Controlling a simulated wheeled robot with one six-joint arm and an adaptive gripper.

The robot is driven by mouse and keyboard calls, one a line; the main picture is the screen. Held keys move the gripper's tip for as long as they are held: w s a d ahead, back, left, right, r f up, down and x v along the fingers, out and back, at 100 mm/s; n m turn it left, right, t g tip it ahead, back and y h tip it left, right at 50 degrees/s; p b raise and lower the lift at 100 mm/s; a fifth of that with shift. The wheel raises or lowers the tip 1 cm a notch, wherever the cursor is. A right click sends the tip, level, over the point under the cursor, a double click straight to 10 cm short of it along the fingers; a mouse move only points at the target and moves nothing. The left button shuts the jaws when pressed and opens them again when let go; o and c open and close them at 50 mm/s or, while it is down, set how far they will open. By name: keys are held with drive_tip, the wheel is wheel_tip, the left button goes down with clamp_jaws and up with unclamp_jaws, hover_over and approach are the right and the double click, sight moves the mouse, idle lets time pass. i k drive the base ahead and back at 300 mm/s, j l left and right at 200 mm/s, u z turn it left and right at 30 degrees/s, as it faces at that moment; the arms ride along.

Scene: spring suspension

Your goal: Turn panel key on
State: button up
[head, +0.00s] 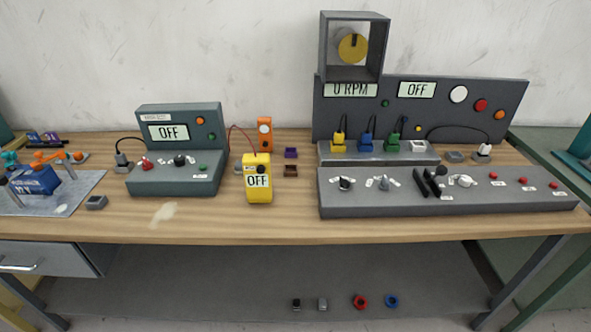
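A dark grey upright panel (450,92) stands at the back right of the bench. Its displays read "0 RPM" and "OFF" (416,90). In front lies a long grey console (445,203) with a black knob (345,184), a grey knob (384,184), black levers (428,182), a white knob (461,181) and several red buttons. A smaller grey-green console (178,160) at the left also reads "OFF" and has a black knob (180,160). I cannot tell which control is the panel key. My gripper is not in view.
A yellow meter (258,180) reading "OFF" stands between the consoles. Yellow, blue (367,142) and green plugs sit on a grey strip. An open box (353,47) with a yellow disc tops the panel. Bare wood (260,222) runs along the bench's front.

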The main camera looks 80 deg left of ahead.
sight(345, 186)
drive_tip(key=u, duration=1.6)
drive_tip(key=l, duration=0.15)
drive_tip(key=i+u, duration=0.05)
